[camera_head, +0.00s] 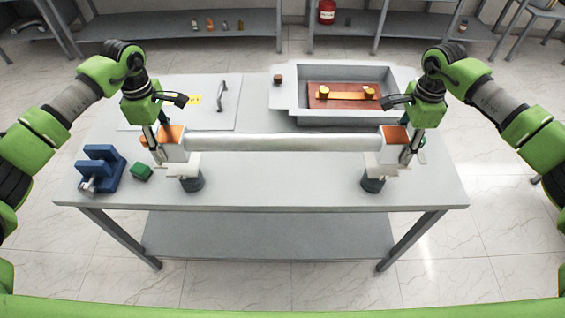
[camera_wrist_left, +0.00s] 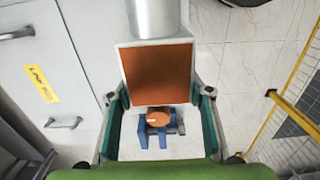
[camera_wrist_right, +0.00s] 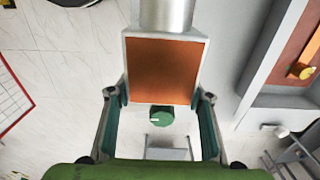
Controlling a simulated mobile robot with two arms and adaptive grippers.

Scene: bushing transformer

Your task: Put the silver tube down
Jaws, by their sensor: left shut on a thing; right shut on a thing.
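The silver tube (camera_head: 285,143) is level above the grey table, with a square white block with an orange-brown face at each end. My left gripper (camera_head: 164,145) is shut on the left end block, which fills the left wrist view (camera_wrist_left: 158,75). My right gripper (camera_head: 396,145) is shut on the right end block, also large in the right wrist view (camera_wrist_right: 165,70). Two stands with white tops and dark round bases, left (camera_head: 190,181) and right (camera_head: 372,182), are below the tube's ends. I cannot tell whether the tube touches them.
A grey tray (camera_head: 285,97) with a copper-coloured plate (camera_head: 345,103) is at the back right. A grey panel with a handle (camera_head: 221,92) is at the back left. The front middle is clear.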

